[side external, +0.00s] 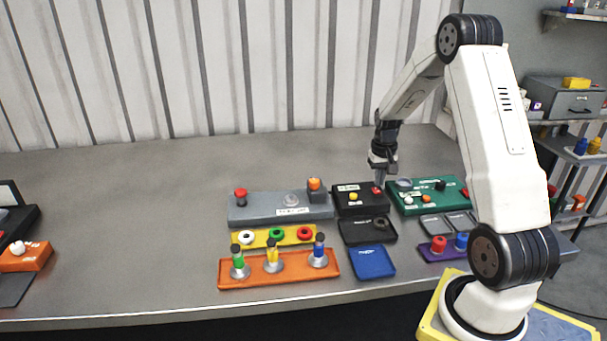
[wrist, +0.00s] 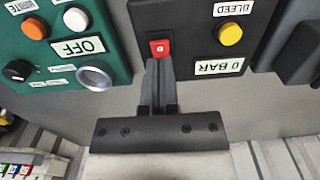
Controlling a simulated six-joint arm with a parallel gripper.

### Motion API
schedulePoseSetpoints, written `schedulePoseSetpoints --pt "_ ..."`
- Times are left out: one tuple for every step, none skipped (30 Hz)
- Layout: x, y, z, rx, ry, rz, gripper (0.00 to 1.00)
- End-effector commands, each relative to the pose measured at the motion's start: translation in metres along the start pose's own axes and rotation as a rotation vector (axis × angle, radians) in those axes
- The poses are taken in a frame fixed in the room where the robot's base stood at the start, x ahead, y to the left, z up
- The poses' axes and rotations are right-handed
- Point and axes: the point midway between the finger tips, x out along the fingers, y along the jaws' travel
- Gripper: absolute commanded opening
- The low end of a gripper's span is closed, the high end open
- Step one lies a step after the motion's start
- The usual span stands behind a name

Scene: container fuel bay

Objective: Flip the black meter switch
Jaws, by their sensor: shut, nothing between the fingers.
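The black meter box (side external: 347,208) stands near the middle of the bench. It carries a red switch (wrist: 159,47), a yellow button (wrist: 230,34) labelled BLEED, and a display (wrist: 217,67) reading 0 BAR. The red switch also shows in the side view (side external: 377,190). My gripper (side external: 379,183) points down over the right part of the box, with its fingers shut and empty. In the wrist view its fingertips (wrist: 159,64) lie right at the near edge of the red switch. I cannot tell whether they touch it.
A green panel (wrist: 112,72) with an OFF display and a black knob (wrist: 18,70) stands close beside the box. A grey panel (side external: 262,210) stands on its other side. Black, blue, yellow and orange trays lie in front. The bench behind is clear.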

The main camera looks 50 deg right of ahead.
Motion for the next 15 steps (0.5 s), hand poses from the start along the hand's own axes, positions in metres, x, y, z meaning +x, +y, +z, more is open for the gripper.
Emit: schedulePoseSetpoints --pt "0.0 0.0 0.0 0.0 0.0 0.0 0.0" --pt "0.0 0.0 0.0 0.0 0.0 0.0 0.0" --pt "0.0001 0.0 0.0 0.0 0.0 0.0 0.0" --pt "0.0002 0.0 0.0 0.0 0.0 0.0 0.0" --pt "0.0003 0.0 0.0 0.0 0.0 0.0 0.0" --pt "0.0005 0.0 0.0 0.0 0.0 0.0 0.0" --pt "0.0007 0.0 0.0 0.0 0.0 0.0 0.0" --pt "0.001 0.0 0.0 0.0 0.0 0.0 0.0" --pt "0.0013 0.0 0.0 0.0 0.0 0.0 0.0" --pt "0.0016 0.0 0.0001 0.0 0.0 0.0 0.0" --pt "0.002 0.0 0.0 0.0 -0.001 0.0 0.0" --pt "0.0024 0.0 0.0001 0.0 -0.001 0.0 0.0" --pt "0.0027 0.0 0.0 0.0 -0.001 0.0 0.0" --pt "0.0031 0.0 0.0001 0.0 -0.001 0.0 0.0" --pt "0.0035 0.0 0.0 0.0 -0.001 0.0 0.0"
